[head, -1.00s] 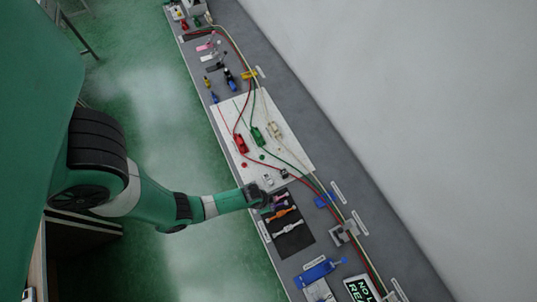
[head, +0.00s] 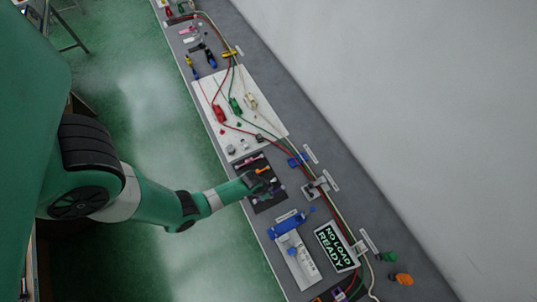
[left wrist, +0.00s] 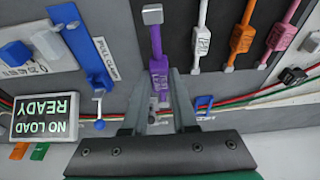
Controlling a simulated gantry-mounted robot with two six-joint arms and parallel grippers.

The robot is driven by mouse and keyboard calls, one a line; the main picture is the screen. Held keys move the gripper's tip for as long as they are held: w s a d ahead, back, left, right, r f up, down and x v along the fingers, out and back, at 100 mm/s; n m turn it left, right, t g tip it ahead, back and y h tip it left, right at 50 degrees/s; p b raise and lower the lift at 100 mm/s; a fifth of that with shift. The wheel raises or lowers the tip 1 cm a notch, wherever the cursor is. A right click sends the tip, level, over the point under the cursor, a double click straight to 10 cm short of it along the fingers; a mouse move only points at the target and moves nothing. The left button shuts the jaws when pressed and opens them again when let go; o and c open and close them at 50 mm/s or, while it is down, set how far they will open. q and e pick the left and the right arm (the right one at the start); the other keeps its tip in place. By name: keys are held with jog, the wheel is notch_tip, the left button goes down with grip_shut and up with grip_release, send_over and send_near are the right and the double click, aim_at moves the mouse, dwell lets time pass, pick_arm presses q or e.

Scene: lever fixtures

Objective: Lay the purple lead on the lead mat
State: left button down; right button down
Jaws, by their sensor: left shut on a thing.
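The purple lead (left wrist: 158,70) is between the fingers of my left gripper (left wrist: 158,118), which is shut on it in the left wrist view. Its pale end block (left wrist: 152,15) points away from the gripper. The dark lead mat (head: 264,204) is under and around my left gripper (head: 268,185) in the head view. A white lead (left wrist: 200,38), an orange lead (left wrist: 242,38) and a pink lead (left wrist: 284,34) lie in a row beside the purple one. I cannot tell whether the purple lead touches the mat. My right gripper is out of view.
A blue fixture (head: 287,224) with a pull-clamp label (left wrist: 106,52) stands beside the mat. The "NO LOAD READY" sign (head: 337,246) is farther along the bench. A white board (head: 240,110) with red and green clips lies on the other side. Cables run along the wall side.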

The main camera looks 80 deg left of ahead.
pick_arm(q)
jog(key=shift+f+b, duration=1.4)
jog(key=shift+f, duration=0.15)
jog(key=shift+f+b, duration=0.6)
jog(key=shift+f, duration=0.15)
jog(key=shift+f, duration=0.1)
jog(key=shift+f+b, duration=0.65)
jog(key=shift+b, duration=0.05)
jog(key=shift+f, duration=0.1)
jog(key=shift+f+b, duration=0.5)
jog(key=shift+b, duration=0.05)
